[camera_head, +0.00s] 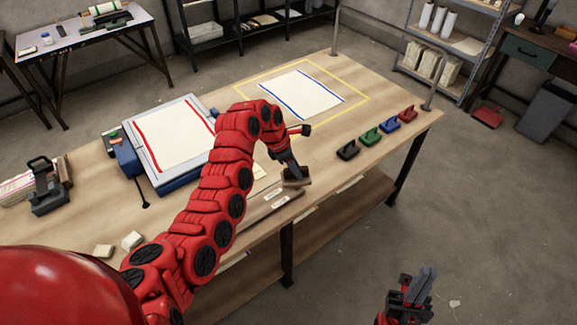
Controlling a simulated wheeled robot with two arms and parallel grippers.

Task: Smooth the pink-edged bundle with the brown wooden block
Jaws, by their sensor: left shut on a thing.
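My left gripper (292,168) is shut on the brown wooden block (297,181), near the table's front edge. It cannot be told whether the block touches the tabletop. A bundle of pale sheets with pink-red edges (18,189) lies at the table's left end, well away from the block. A white sheet with red edge stripes (176,134) lies flat on a blue-sided board (183,178) behind my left arm, which hides part of the board. My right gripper (412,288) is off the table at the lower right, with no object visible in it; its jaw opening is unclear.
A blue-edged sheet (300,94) lies inside a yellow outline (354,91). Black, green, blue and red handled blocks (370,136) line the right side. A dark metal tool (46,190) stands beside the bundle. Small pale blocks (132,241) sit at the front left.

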